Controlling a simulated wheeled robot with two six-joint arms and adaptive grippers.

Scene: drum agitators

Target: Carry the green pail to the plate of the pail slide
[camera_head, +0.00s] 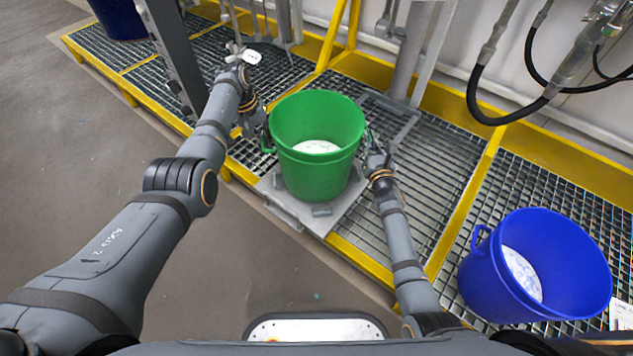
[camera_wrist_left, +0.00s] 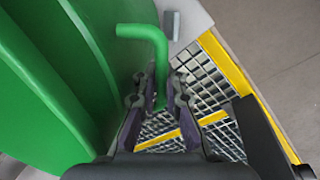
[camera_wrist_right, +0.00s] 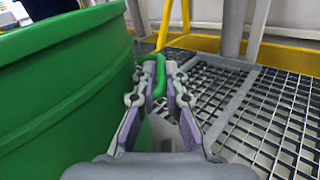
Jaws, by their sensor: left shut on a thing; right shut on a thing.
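The green pail (camera_head: 316,160) is upright with pale contents inside. It is over the grey plate (camera_head: 340,219) of the pail slide, between small blocks on the plate; I cannot tell whether its bottom touches the plate. My left gripper (camera_head: 264,138) is shut on the pail's left side handle, a green bar that shows in the left wrist view (camera_wrist_left: 158,50). My right gripper (camera_head: 370,142) is shut on the opposite handle, which shows between the fingers in the right wrist view (camera_wrist_right: 160,75). The fingertips are small in the head view.
A blue pail (camera_head: 545,265) with pale contents stands on the grating at the right. Another blue pail (camera_head: 120,15) is at the top left. Yellow-edged grating (camera_head: 435,185) surrounds the slide. Posts (camera_head: 408,50) and black hoses (camera_head: 490,115) stand behind. Open floor (camera_head: 60,150) is at the left.

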